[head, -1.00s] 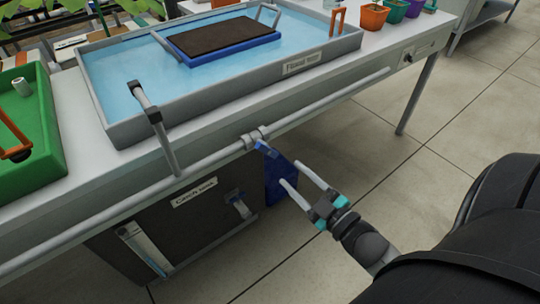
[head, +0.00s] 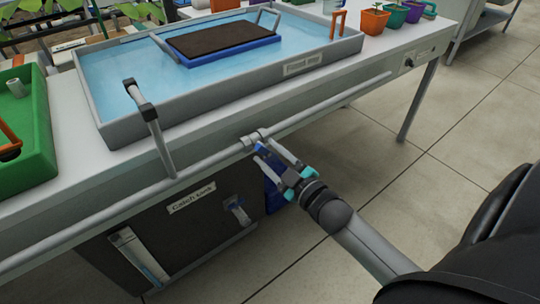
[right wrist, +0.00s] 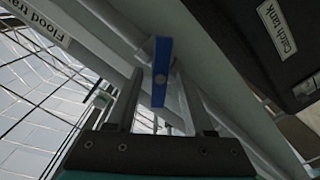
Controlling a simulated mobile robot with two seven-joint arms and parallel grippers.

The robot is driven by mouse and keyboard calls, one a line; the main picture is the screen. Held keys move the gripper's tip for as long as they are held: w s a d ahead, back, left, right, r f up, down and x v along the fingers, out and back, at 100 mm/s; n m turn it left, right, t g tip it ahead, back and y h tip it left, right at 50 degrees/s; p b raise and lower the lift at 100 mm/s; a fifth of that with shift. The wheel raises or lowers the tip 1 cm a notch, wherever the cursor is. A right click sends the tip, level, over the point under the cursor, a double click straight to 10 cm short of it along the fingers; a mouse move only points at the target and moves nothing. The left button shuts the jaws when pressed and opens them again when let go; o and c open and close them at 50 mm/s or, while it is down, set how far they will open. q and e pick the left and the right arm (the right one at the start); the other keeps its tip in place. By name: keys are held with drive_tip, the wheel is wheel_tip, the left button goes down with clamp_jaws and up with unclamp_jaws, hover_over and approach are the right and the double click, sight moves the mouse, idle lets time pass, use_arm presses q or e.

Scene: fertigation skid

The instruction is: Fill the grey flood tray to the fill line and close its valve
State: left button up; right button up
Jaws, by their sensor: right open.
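The grey flood tray (head: 115,131) sits on the bench with blue water (head: 125,80) spread across it; I cannot make out a fill line. Its valve, with a blue lever (head: 262,149), is on the pipe along the bench front; the lever also shows in the right wrist view (right wrist: 160,62). My right gripper (head: 264,153) is open, with its fingers on either side of the lever. In the right wrist view the gripper (right wrist: 160,80) shows the lever between the fingers, with gaps on both sides; I see no firm contact. My left gripper is not in view.
A dark plant bed in a blue frame (head: 235,57) sits in the tray. The catch tank (head: 190,235) stands under the bench, with a blue object (head: 272,196) beside it. A green tray (head: 35,175) is at left. An upright pipe (head: 160,140) stands at the tray's front. The right floor is clear.

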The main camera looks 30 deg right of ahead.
clamp_jaws()
idle(0.3)
idle(0.4)
drive_tip(key=m+p, duration=0.2)
drive_tip(key=p, duration=0.1)
drive_tip(key=shift+d+r+m, duration=0.1)
drive_tip(key=shift+r+m, duration=0.05)
drive_tip(key=shift+m, duration=0.15)
drive_tip(key=m+p, duration=0.3)
drive_tip(key=shift+m, duration=0.3)
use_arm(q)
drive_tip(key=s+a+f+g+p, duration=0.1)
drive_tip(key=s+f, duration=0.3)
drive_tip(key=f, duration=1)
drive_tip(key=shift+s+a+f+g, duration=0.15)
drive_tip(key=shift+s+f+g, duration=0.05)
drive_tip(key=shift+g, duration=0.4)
use_arm(e)
drive_tip(key=shift+m, duration=0.7)
